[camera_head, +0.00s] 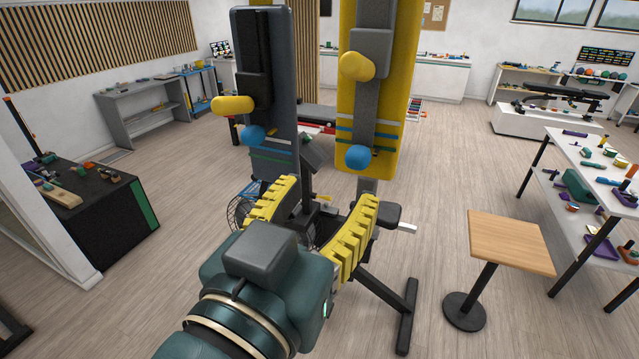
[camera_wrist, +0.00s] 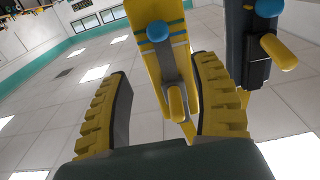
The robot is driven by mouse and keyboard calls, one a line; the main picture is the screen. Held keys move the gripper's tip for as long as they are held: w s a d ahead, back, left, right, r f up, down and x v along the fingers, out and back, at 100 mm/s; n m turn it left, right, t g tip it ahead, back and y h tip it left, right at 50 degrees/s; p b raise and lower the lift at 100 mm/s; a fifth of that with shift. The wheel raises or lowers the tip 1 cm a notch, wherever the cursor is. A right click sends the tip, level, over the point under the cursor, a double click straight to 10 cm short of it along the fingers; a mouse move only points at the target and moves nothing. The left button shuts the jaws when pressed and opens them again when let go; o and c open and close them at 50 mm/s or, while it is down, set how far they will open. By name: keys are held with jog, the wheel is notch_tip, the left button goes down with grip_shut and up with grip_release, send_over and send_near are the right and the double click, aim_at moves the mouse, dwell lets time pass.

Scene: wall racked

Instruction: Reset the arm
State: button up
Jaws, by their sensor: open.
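My gripper (camera_head: 331,190) is open, with its two ribbed yellow fingers spread apart and nothing held between them. It is in the lower middle of the head view, at the end of my dark green wrist. In the wrist view my gripper (camera_wrist: 162,66) frames part of the yellow upright panel (camera_wrist: 148,19). That panel's yellow handle (camera_wrist: 177,104) shows between the fingers in the picture, but not gripped.
A dark grey upright panel (camera_head: 268,55) and a yellow one (camera_head: 403,60) stand ahead, each with a protruding yellow handle and blue knob. A small wooden-topped table (camera_head: 510,243) and a white shelf table (camera_head: 600,180) stand right. A black cabinet (camera_head: 110,225) is left.

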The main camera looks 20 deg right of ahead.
jog(key=d+f+y+p, duration=0.1)
jog(key=d+p, duration=0.4)
jog(key=d, duration=0.1)
jog(key=s+a+r+n+t+y+p, duration=0.1)
jog(key=s+a+r+n+t+y, duration=0.3)
jog(key=a+n+t+y, duration=0.3)
jog(key=a+r+t+y, duration=0.1)
jog(key=y, duration=0.2)
jog(key=shift+r, duration=0.4)
dwell(1.0)
